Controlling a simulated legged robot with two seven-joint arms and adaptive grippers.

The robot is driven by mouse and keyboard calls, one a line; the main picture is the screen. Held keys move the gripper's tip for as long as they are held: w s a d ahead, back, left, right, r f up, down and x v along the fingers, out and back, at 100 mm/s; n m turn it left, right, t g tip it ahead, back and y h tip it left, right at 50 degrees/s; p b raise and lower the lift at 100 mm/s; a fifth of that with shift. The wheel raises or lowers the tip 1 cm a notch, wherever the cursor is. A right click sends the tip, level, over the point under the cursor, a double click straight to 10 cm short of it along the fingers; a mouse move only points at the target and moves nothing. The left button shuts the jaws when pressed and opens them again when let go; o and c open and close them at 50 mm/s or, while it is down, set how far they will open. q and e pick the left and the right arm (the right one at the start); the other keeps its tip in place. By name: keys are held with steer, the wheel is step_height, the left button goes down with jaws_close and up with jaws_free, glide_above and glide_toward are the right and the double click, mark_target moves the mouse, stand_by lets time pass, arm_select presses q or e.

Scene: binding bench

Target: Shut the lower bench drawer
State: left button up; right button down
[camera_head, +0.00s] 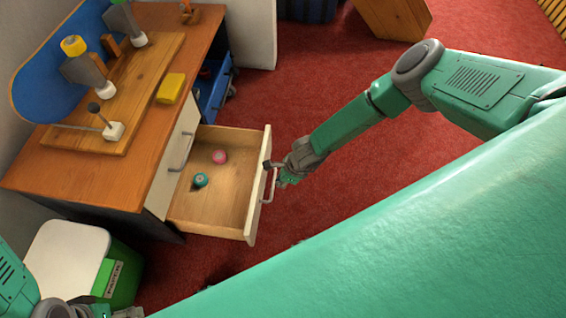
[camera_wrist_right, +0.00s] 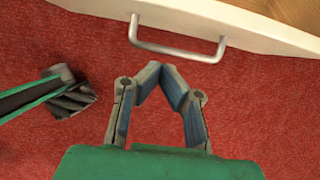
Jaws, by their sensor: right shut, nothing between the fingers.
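The lower bench drawer (camera_head: 236,186) is pulled out of the bench (camera_head: 95,172). A pink roll (camera_head: 219,156) and a teal roll (camera_head: 200,180) lie inside it. Its pale front carries a metal handle (camera_head: 268,186); the handle also shows in the right wrist view (camera_wrist_right: 180,50). My right gripper (camera_head: 284,180) is shut and empty, just outside the drawer front by the handle. In the right wrist view its fingertips (camera_wrist_right: 162,72) meet a little short of the handle. Part of my left arm shows at the lower left; its fingers cannot be made out.
A blue drawer (camera_head: 212,92) stands partly open farther back. A white and green bin (camera_head: 68,252) stands at the bench's near end. A wooden board, a yellow block (camera_head: 171,88) and tools lie on the benchtop. Red carpet (camera_head: 330,170) is open beyond the drawer front.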

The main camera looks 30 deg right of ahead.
mark_target(261, 188)
steer(key=w+a+b, duration=0.1)
steer(key=a+f+b, duration=0.1)
steer(key=w+a+f+b, duration=0.1)
steer(key=a, duration=0.1)
steer(key=shift+w+f, duration=0.25)
steer(key=shift+w, duration=0.1)
